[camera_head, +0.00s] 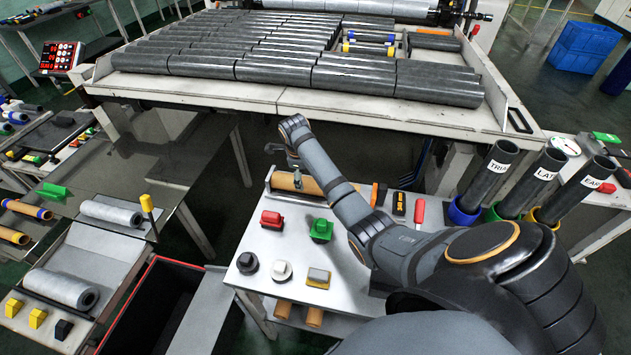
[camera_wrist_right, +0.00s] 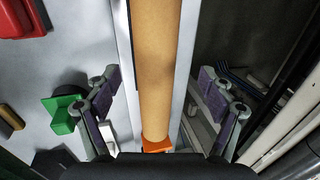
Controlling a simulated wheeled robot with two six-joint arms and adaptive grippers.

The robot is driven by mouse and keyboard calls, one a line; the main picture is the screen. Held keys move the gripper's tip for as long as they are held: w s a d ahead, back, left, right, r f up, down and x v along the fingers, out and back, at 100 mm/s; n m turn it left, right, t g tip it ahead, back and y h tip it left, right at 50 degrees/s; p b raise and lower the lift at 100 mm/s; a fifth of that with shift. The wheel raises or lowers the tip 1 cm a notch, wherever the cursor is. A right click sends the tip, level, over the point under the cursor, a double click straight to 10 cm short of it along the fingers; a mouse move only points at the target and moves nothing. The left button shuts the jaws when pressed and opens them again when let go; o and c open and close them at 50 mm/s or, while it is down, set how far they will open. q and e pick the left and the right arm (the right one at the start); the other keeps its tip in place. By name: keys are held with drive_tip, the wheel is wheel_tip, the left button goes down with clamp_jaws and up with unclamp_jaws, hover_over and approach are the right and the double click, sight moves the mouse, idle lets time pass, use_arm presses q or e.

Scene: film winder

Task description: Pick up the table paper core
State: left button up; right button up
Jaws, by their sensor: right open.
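The paper core (camera_head: 290,182) is a tan cardboard tube lying along the back edge of the small white table (camera_head: 232,278). My arm hides part of it in the head view. In the right wrist view the core (camera_wrist_right: 158,60) runs down the middle of the picture. My right gripper (camera_head: 283,158) is over the core. Its fingers (camera_wrist_right: 160,98) are open, one on each side of the tube, with a gap on both sides. My left gripper is not in view.
The table also holds a red block (camera_head: 272,219), a green block (camera_head: 321,230), dark and white knobs and a red-handled tool (camera_head: 419,212). Labelled black tubes (camera_head: 487,178) stand at right. The winder bed (camera_head: 250,95) with grey rolls is behind.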

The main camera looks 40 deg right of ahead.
sight(304, 182)
drive_tip(key=shift+f+p, duration=0.55)
drive_tip(key=shift+f, duration=0.25)
drive_tip(key=x, duration=0.3)
drive_tip(key=shift+s+a+f, duration=0.1)
drive_tip(key=shift+f, duration=0.35)
drive_tip(key=c, duration=0.6)
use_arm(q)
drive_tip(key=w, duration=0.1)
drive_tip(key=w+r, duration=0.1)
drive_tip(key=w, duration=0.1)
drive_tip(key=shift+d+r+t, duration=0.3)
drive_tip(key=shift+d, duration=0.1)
use_arm(e)
drive_tip(key=c, duration=0.9)
drive_tip(key=shift+s+a+r, duration=0.2)
drive_tip(key=shift+s+r, duration=0.1)
drive_tip(key=shift+r, duration=0.2)
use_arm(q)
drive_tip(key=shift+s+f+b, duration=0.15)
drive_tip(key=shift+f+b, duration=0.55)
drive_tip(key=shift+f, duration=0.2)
use_arm(e)
drive_tip(key=s+a+r, duration=0.7)
drive_tip(key=s, duration=0.3)
drive_tip(key=shift+s+a, duration=0.3)
drive_tip(key=shift+s, duration=0.1)
